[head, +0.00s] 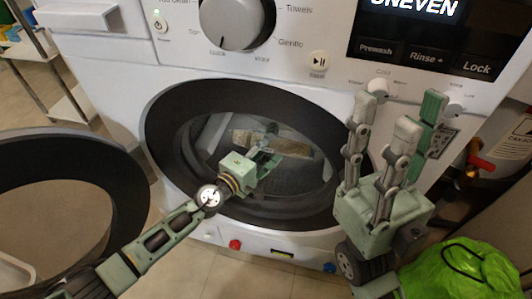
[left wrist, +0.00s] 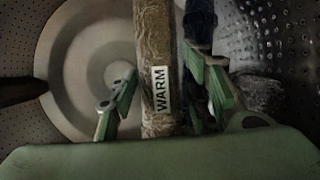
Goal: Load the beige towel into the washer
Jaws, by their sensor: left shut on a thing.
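The washer (head: 115,75) is in front of me, its round door (head: 18,147) swung open to the left. My left gripper (head: 265,155) reaches through the opening into the drum (head: 300,178). In the left wrist view the towel (left wrist: 157,60) runs upright between the two green fingers (left wrist: 165,98) and bears a "WARM" label. My right gripper (head: 398,115) is open and empty, fingers up, outside the washer to the right of the opening.
A dark blue cloth (left wrist: 200,20) and a grey piece (left wrist: 258,95) are beside the towel in the drum. A bright green bag (head: 465,272) is at the lower right. A shelf rack (head: 65,105) stands at the left. The washer's display (head: 425,12) reads "UNEVEN".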

